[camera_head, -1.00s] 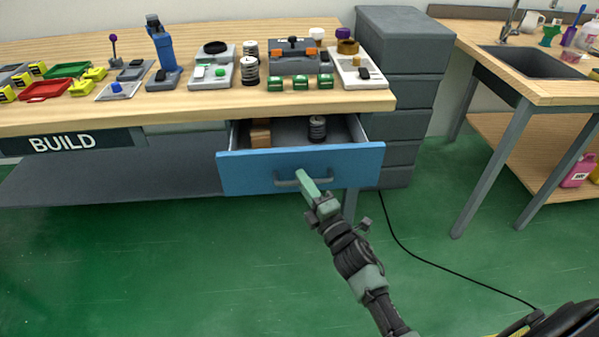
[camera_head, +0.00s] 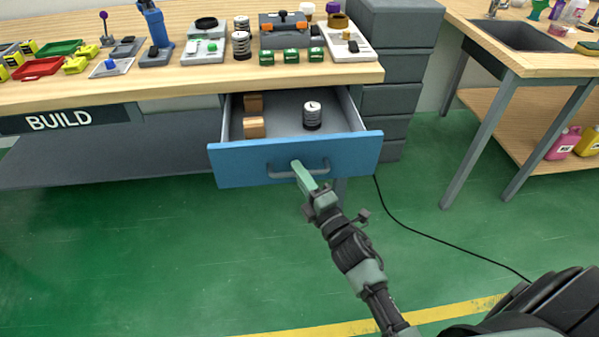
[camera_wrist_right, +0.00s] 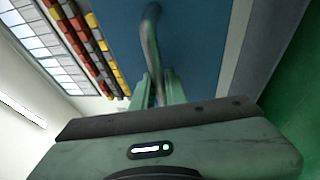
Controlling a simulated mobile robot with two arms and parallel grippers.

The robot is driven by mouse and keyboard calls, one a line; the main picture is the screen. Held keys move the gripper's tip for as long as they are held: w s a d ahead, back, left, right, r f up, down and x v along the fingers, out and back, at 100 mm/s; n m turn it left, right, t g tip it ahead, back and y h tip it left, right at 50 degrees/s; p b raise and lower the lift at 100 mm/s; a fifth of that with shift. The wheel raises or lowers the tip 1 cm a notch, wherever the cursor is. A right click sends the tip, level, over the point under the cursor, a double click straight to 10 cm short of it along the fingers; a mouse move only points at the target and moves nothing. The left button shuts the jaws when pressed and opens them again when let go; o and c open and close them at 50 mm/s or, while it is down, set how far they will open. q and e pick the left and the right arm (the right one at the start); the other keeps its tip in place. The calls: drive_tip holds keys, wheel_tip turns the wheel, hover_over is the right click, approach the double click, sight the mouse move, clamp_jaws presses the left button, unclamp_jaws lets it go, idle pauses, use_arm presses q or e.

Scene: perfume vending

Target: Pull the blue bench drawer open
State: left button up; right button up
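The blue bench drawer (camera_head: 240,165) is pulled out from under the wooden bench. Inside it are two wooden blocks (camera_head: 254,127) and a dark and white round item (camera_head: 312,115). The drawer's grey bar handle (camera_head: 282,173) is on its front. My right gripper (camera_head: 299,170) is at the handle. In the right wrist view its two green fingers (camera_wrist_right: 161,88) stand on either side of the handle bar (camera_wrist_right: 151,45), closed around it. My left gripper is not in view.
The bench top (camera_head: 120,92) holds several devices and trays above the drawer. A grey drawer stack (camera_head: 395,60) stands to its right, then a sink table (camera_head: 530,65). A black cable (camera_head: 430,232) lies on the green floor. The floor before the drawer is open.

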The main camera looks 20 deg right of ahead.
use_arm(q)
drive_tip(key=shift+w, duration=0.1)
use_arm(e)
drive_tip(key=o, duration=0.3)
drive_tip(key=shift+o, duration=0.2)
drive_tip(key=shift+s, duration=0.1)
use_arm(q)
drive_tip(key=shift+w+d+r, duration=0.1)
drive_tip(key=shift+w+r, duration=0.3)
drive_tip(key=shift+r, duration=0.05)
use_arm(e)
drive_tip(key=a+v, duration=0.1)
drive_tip(key=v, duration=0.6)
drive_tip(key=shift+s+d, duration=0.3)
drive_tip(key=shift+d, duration=0.25)
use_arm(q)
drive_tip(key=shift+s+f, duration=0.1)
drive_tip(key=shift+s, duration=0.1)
use_arm(e)
drive_tip(key=shift+f, duration=0.1)
drive_tip(key=shift+d, duration=0.1)
